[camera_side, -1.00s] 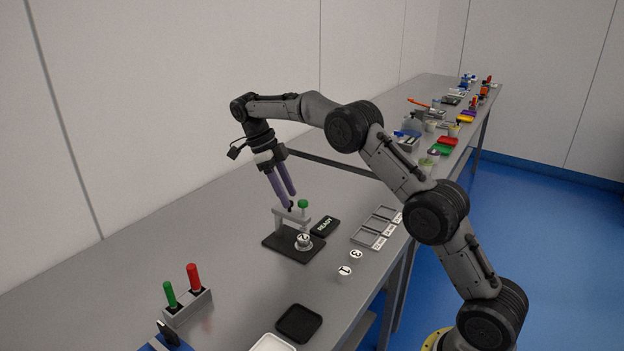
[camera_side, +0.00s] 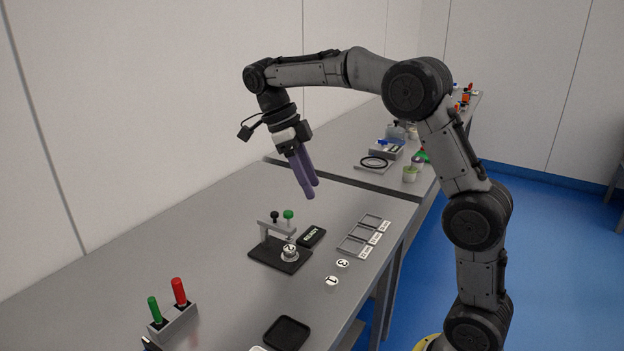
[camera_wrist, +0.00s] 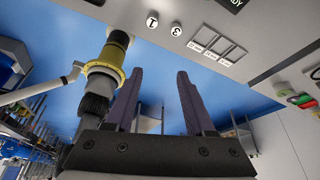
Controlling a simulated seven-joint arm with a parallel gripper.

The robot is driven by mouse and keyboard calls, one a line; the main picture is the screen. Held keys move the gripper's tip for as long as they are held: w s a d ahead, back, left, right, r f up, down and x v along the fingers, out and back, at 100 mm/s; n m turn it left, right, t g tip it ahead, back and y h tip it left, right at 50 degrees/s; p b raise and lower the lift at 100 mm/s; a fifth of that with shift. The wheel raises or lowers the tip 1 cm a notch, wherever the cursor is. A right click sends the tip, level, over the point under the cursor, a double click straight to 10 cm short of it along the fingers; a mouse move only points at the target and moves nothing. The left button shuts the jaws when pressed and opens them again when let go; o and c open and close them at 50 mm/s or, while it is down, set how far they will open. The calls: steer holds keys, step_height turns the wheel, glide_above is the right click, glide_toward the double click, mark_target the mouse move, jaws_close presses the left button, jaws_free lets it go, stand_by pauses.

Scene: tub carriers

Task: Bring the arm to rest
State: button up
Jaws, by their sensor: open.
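My gripper (camera_side: 311,196) has two purple fingers and hangs in the air above the bench, pointing down and a little to the right in the side view. It is open and empty. In the wrist view its fingertips (camera_wrist: 160,75) stand apart with nothing between them. Below it to the left in the side view, a black stand (camera_side: 265,254) carries a grey bracket with a green knob (camera_side: 288,214) and a black knob. A round piece marked 2 (camera_side: 290,252) sits on this stand. The gripper touches none of these.
A black READY sign (camera_side: 312,236) lies behind the stand. Discs marked 3 (camera_side: 343,263) and 1 (camera_side: 332,281) lie near the front edge, beside a grey tray (camera_side: 352,244) with compartments. A holder (camera_side: 174,322) with green and red pegs and a black tray (camera_side: 287,334) are nearer the camera.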

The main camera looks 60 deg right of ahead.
steer(key=shift+s+a+r, duration=0.15)
steer(key=shift+s+r, duration=0.05)
steer(key=shift+s, duration=0.3)
steer(key=s+a+r+n+t, duration=0.4)
steer(key=s+r+n, duration=0.15)
steer(key=s, duration=0.55)
steer(key=s+a+f+n+t, duration=0.2)
steer(key=s+f+n, duration=0.2)
steer(key=n, duration=0.9)
steer(key=s+a+f+n+t+y, duration=0.1)
steer(key=s+a+f+n+t, duration=0.1)
steer(key=n, duration=1.1)
step_height(320, 180, down, 4)
steer(key=shift+s+a+r+t+y, duration=0.1)
steer(key=shift+s+a+t+y, duration=0.15)
steer(key=shift+s+t, duration=0.7)
